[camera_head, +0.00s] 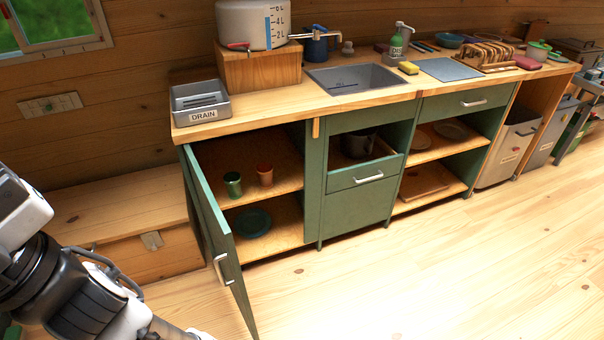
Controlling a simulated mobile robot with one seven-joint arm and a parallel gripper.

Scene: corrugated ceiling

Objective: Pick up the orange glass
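The orange glass (265,175) stands upright on the upper shelf inside the left cabinet, whose green door (215,232) is swung open toward the front. A green glass (233,184) stands just left of it, slightly nearer the shelf's front edge, with a small gap between them. My arm fills the lower left corner of the view, in front of and left of the open door, well away from the orange glass. The fingertips of my gripper do not show, so whether it is open or shut is hidden.
A dark green plate (252,222) lies on the cabinet's lower shelf. The open door stands between my arm and the shelf. A wooden bench chest (128,215) sits left of the cabinet. The wooden floor (420,280) in front and to the right is clear.

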